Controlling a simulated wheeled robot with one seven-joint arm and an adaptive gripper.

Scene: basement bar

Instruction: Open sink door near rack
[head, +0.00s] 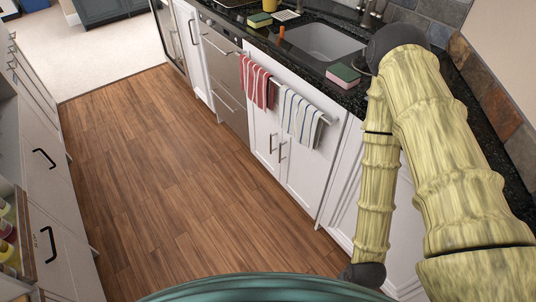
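The sink cabinet stands under the sink (320,40) on the right side. It has two white doors, a left door (262,122) and a right door (304,167), and both look shut. Two vertical metal handles, the left one (271,143) and the right one (282,151), sit close together where the doors meet. A metal towel rack (327,121) runs across the cabinet front above the doors. A red striped towel (256,82) and a white and blue striped towel (300,117) hang on it. My arm bends down at the right; my gripper is not in view.
A dishwasher with metal drawers (224,58) stands left of the sink cabinet. Sponges (343,75) and a yellow cup (270,5) are on the dark counter. White drawers (40,155) line the left. An open drawer (25,240) there holds bottles. The wooden floor (165,165) between is clear.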

